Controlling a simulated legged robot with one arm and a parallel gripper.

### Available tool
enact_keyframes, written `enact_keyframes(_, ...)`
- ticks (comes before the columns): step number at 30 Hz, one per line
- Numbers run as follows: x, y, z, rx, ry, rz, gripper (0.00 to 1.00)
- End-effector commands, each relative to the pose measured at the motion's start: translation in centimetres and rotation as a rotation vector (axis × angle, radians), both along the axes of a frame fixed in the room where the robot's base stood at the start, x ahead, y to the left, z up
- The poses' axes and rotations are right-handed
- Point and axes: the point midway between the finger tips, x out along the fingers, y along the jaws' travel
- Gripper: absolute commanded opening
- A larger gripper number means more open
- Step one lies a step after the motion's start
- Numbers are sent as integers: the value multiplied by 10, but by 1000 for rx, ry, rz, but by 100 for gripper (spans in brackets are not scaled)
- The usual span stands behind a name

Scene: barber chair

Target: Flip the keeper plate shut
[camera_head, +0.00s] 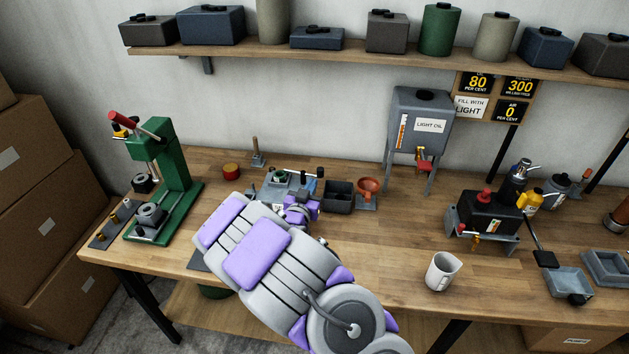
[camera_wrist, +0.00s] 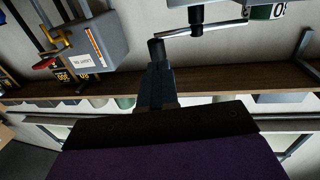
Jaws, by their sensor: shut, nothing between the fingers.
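A small blue-grey fixture (camera_head: 285,180) with a round fitting and dark knobs stands on the bench, just behind my arm. I cannot clearly pick out the keeper plate on it, and its front is partly hidden by my arm. My gripper (camera_head: 303,212) is at the fixture's front right side, its fingers too small to make out there. In the wrist view my gripper (camera_wrist: 156,72) points up the picture, shut and empty. A silver bar (camera_wrist: 205,30) with a dark end lies close beyond the fingertips; whether they touch, I cannot tell.
A green press (camera_head: 165,175) stands at left. A dark tray (camera_head: 338,197) and an orange funnel (camera_head: 369,188) sit right of the fixture. A grey light oil tank (camera_head: 420,125) stands behind, also in the wrist view (camera_wrist: 85,45). A white jug (camera_head: 442,272) is at front right.

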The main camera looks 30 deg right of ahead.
Motion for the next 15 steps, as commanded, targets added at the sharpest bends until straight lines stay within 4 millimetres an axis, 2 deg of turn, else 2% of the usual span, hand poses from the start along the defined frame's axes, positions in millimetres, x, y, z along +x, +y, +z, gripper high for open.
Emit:
enact_keyframes(5,14,-15,0,-3,-2,-2,0)
enact_keyframes(15,25,-22,1,-2,-1,0,0)
